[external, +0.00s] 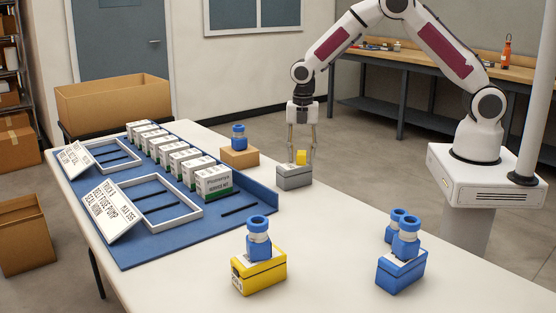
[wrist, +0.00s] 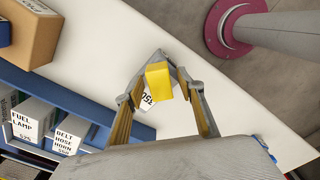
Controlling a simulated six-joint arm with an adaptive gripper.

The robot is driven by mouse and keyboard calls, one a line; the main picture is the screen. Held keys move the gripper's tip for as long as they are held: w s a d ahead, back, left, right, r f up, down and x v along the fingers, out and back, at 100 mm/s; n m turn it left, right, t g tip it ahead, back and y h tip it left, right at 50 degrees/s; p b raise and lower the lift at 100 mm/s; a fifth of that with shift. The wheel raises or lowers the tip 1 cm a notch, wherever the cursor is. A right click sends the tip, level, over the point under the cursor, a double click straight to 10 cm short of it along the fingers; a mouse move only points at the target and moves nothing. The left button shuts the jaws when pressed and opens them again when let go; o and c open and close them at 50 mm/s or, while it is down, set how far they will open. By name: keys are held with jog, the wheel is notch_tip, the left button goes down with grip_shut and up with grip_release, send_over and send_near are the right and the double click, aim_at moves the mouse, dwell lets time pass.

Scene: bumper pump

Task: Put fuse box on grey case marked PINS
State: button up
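A small yellow block, which I take to be the fuse box (external: 301,157), is at the top of the grey case (external: 294,180), toward its back. It looks to be resting there, but a small gap cannot be ruled out. My gripper (external: 302,154) points down over the case, one finger on each side of the block, with visible space beside it. In the wrist view the yellow block (wrist: 158,80) sits between the open fingers (wrist: 161,84). The grey case's white label (wrist: 147,101) is partly hidden behind the block and its writing is not readable.
A tan box with a blue-capped bottle (external: 239,154) stands just left of the case. A yellow case (external: 259,276) and a blue case (external: 401,273), both topped with blue bottles, stand nearer. A blue mat (external: 140,250) holds frames and labelled boxes. The white table between is clear.

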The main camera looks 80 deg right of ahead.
aim_at(301, 152)
jog(key=shift+r, duration=0.1)
notch_tip(301, 152, up, 7)
jog(key=shift+f, duration=0.2)
jog(key=shift+r, duration=0.55)
dwell(0.4)
